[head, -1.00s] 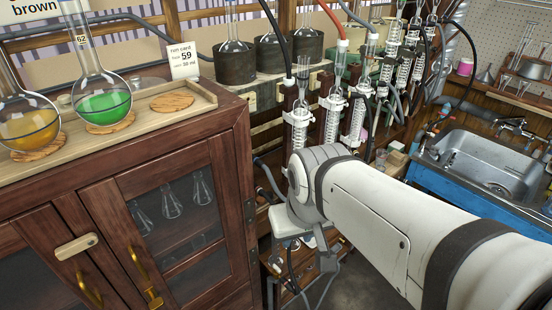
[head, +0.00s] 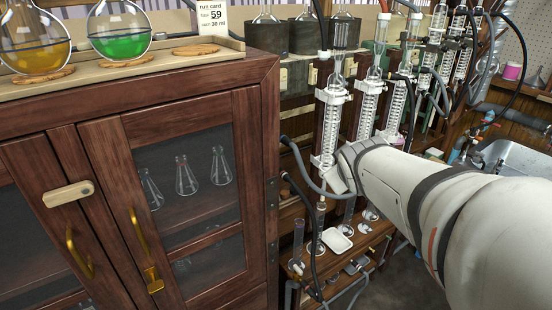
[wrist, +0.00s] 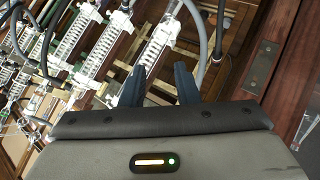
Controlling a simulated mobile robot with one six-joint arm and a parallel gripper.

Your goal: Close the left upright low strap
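Several upright glass condensers with white coils stand in a row in white clamps. The left upright (head: 330,120) is nearest the cabinet, and its low white strap (head: 322,162) sits close to my wrist. In the wrist view this condenser (wrist: 152,52) lies tilted beyond the fingers, with a white strap (wrist: 166,32) near its hose end. I cannot tell whether that strap is open or closed. My gripper (wrist: 160,72) is open and empty, its two dark fingers apart and pointing at the condenser. In the head view my arm hides the fingers.
A wooden cabinet (head: 195,190) with glass doors stands close on the left; its hinged edge (wrist: 262,66) is near my gripper. Grey hose (wrist: 202,40) loops beside the strap. A low shelf (head: 345,245) holds glassware below. A sink (head: 510,155) is at right.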

